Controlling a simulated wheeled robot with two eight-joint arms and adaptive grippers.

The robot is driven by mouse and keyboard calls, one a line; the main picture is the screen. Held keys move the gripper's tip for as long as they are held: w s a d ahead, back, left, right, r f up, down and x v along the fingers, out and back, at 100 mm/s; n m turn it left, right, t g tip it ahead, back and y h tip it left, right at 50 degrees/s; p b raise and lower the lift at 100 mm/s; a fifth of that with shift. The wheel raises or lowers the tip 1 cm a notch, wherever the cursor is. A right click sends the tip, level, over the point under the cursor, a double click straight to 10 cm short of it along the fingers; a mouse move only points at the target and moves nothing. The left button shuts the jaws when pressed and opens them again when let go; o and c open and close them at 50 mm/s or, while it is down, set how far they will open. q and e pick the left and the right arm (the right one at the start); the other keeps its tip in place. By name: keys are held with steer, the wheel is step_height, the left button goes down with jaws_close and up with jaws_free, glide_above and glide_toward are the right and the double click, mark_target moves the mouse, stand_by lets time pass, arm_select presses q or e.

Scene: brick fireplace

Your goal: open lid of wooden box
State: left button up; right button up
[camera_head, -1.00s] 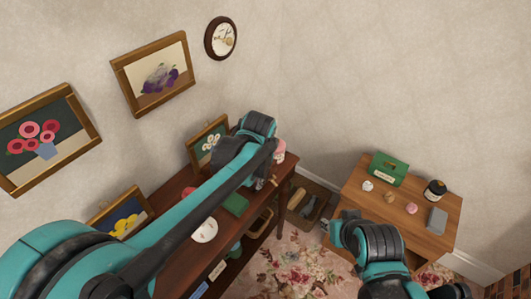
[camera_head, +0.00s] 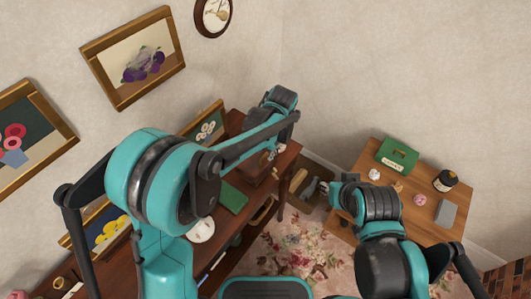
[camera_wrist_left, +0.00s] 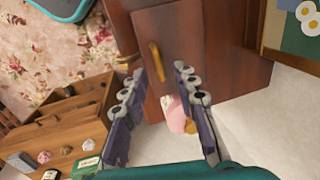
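The wooden box (camera_head: 250,168) is reddish brown and sits on the dark side table, partly hidden behind my left forearm in the head view. In the left wrist view a brown wooden panel, apparently part of the box (camera_wrist_left: 180,35), carries a brass handle (camera_wrist_left: 156,60). My left gripper (camera_wrist_left: 161,72) is open, its two fingers apart on either side of the handle's lower end in that view; I cannot tell if they touch. In the head view the left gripper (camera_head: 274,150) is over the box's far end. My right gripper (camera_head: 334,192) is near the small table, its fingers unclear.
A pink object (camera_wrist_left: 176,114) shows between my left fingers, beyond them. The small table (camera_head: 425,168) at right holds a green box (camera_head: 396,155) and several small items.

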arm_select(q)
steer(key=shift+a+f, duration=0.15)
steer(key=shift+f, duration=0.6)
jaws_close()
steer(key=shift+w+r, duration=0.1)
